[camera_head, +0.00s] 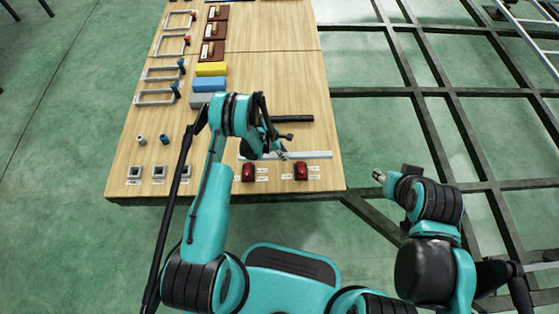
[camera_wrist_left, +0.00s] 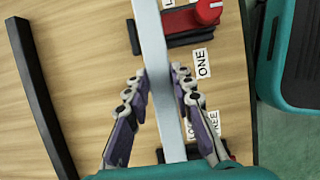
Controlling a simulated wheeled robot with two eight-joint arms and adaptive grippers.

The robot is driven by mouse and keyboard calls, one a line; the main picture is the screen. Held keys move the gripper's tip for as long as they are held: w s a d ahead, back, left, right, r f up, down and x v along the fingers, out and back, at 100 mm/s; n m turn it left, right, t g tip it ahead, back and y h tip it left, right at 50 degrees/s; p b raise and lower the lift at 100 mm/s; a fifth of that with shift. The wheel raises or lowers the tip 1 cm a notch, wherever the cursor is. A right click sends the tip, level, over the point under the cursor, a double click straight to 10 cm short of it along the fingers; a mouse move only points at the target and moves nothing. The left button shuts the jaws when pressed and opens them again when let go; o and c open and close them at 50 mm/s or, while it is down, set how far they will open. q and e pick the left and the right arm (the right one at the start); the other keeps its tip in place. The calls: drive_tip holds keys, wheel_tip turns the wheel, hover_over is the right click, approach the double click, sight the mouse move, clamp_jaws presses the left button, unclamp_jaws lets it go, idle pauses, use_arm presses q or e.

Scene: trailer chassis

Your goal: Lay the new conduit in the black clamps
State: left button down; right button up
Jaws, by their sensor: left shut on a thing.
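A long light grey bar (camera_head: 315,155), the conduit, runs left to right near the table's front. My left gripper (camera_head: 281,153) is shut on its middle. In the left wrist view the gripper's fingers (camera_wrist_left: 160,80) lie on both sides of the bar (camera_wrist_left: 151,35). Two red-topped clamps with black bases, a left one (camera_head: 248,172) and a right one (camera_head: 301,171), sit just in front of the bar. In the wrist view the bar crosses over a black base (camera_wrist_left: 200,38). I cannot tell whether it touches it. My right gripper (camera_head: 379,176) is off the table's right side; its fingers are unclear.
A dark bar (camera_head: 292,118) lies behind the conduit. Yellow (camera_head: 211,69) and blue (camera_head: 209,84) blocks, grey frames (camera_head: 155,97) and small square sockets (camera_head: 160,172) occupy the table's left. Dark chassis rails (camera_head: 452,92) extend to the right. The table's middle behind the dark bar is clear.

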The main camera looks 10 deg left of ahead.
sight(279, 157)
use_arm(q)
drive_tip(key=shift+w+a+f+b, duration=0.2)
drive_tip(key=shift+a+f, duration=0.25)
drive_tip(key=shift+a, duration=0.15)
drive_tip(key=shift+w+a+f+b, duration=0.1)
drive_tip(key=shift+w+a+f, duration=0.1)
drive_tip(key=shift+a+f, duration=0.3)
wheel_tip(279, 157, down, 4)
drive_tip(key=shift+a+r+b, duration=0.1)
drive_tip(key=shift+b, duration=0.9)
drive_tip(key=shift+r, duration=0.15)
drive_tip(key=c, duration=1.3)
unclamp_jaws()
drive_tip(key=shift+r, duration=0.1)
